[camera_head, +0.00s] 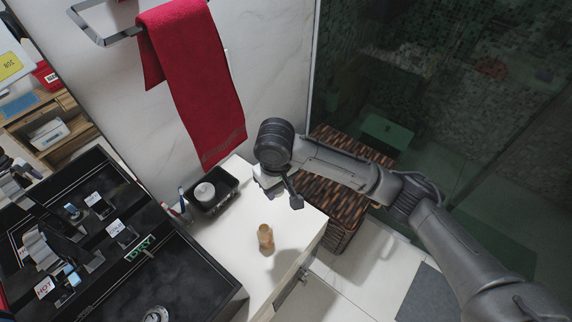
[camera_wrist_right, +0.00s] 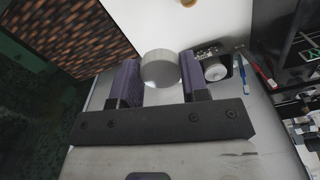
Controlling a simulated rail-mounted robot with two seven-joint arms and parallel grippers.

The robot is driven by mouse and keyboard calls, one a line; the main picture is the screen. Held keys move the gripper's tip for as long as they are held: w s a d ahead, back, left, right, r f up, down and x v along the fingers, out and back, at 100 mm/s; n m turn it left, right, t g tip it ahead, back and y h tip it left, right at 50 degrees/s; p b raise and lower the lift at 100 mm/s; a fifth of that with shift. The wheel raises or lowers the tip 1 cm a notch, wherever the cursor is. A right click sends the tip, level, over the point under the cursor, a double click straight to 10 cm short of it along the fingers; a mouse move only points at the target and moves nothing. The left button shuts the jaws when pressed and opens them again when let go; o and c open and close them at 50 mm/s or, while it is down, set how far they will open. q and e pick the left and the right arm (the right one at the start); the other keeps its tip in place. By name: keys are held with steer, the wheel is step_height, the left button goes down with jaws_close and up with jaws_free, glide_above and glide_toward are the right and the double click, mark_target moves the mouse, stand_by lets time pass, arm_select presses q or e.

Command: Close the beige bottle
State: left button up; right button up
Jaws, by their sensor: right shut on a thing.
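The beige bottle (camera_head: 265,237) stands on the white counter, in front of my right gripper and apart from it. Only a sliver of it shows at the top edge of the right wrist view (camera_wrist_right: 188,2). My right gripper (camera_head: 281,191) is above the counter, near its back edge. In the right wrist view its two purple-padded fingers are shut on a round, pale grey lid-like piece (camera_wrist_right: 160,68). The bottle's mouth is too small to make out. My left gripper is not in view.
A black tray (camera_head: 232,190) with a white round item stands at the counter's back left. Toothbrushes (camera_head: 182,198) are beside it. A woven basket (camera_head: 345,205) stands right of the counter. A red towel (camera_head: 192,80) hangs behind. The black sink unit (camera_head: 190,275) is at left.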

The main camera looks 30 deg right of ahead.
steer(key=s+d+r+m, duration=0.1)
steer(key=s+r, duration=0.2)
steer(key=r, duration=0.6)
steer(key=shift+s, duration=0.15)
